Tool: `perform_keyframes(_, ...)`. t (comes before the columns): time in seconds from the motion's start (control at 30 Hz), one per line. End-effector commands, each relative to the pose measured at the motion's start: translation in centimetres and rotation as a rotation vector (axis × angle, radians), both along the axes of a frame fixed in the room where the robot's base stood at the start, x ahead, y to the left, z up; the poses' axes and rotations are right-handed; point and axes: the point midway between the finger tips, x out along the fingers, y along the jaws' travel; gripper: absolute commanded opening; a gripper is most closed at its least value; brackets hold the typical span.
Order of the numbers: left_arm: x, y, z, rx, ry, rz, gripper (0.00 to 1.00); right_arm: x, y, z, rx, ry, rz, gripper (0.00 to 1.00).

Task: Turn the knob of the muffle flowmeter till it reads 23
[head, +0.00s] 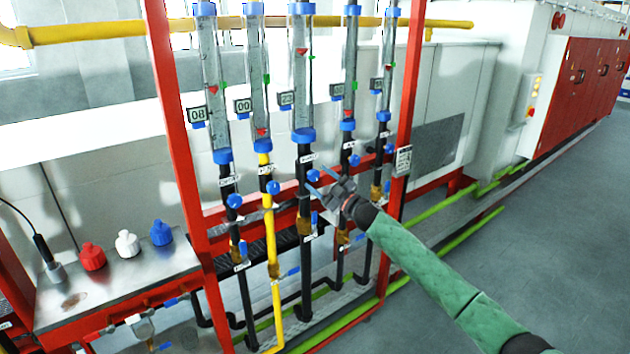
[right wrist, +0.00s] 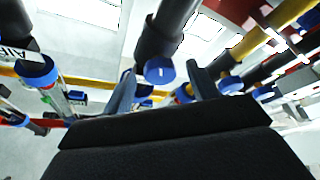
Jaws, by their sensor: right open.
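Several upright glass flowmeter tubes with blue collars stand in a red frame. The labels are too small to tell which is the muffle one. My right gripper (head: 319,183) is open at the middle flowmeter (head: 304,88), by its blue knob (head: 313,175). In the right wrist view a blue round knob (right wrist: 160,70) with a white mark shows between the two spread fingers, and I cannot tell whether they touch it. The middle tube's small display (head: 286,99) is not clearly readable. Its red float (head: 301,51) sits high, close to a green marker (head: 311,57). My left gripper is out of view.
Other blue knobs are close on both sides, at the yellow pipe (head: 273,187) and at the tube to the right (head: 353,160). Red frame posts (head: 402,110) flank the tubes. A bench (head: 120,285) with red, white and blue knobs stands left. The floor at right is clear.

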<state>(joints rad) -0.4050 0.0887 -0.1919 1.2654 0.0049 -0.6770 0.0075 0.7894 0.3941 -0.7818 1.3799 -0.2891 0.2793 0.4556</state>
Motion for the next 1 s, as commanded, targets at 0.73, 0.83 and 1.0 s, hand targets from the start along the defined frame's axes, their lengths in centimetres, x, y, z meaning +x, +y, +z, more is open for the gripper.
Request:
perform_keyframes(0.73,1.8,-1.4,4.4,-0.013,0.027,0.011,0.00,-3.2,-3.7,-1.7,0.000,0.001,0.001,0.59)
perform_keyframes(0.83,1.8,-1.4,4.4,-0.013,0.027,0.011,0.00,-3.2,-3.7,-1.7,0.000,0.001,0.001,0.59)
perform_keyframes(1.0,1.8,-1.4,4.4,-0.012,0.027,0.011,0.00,-2.7,-4.0,-1.9,-0.033,-0.019,-0.039,0.59)
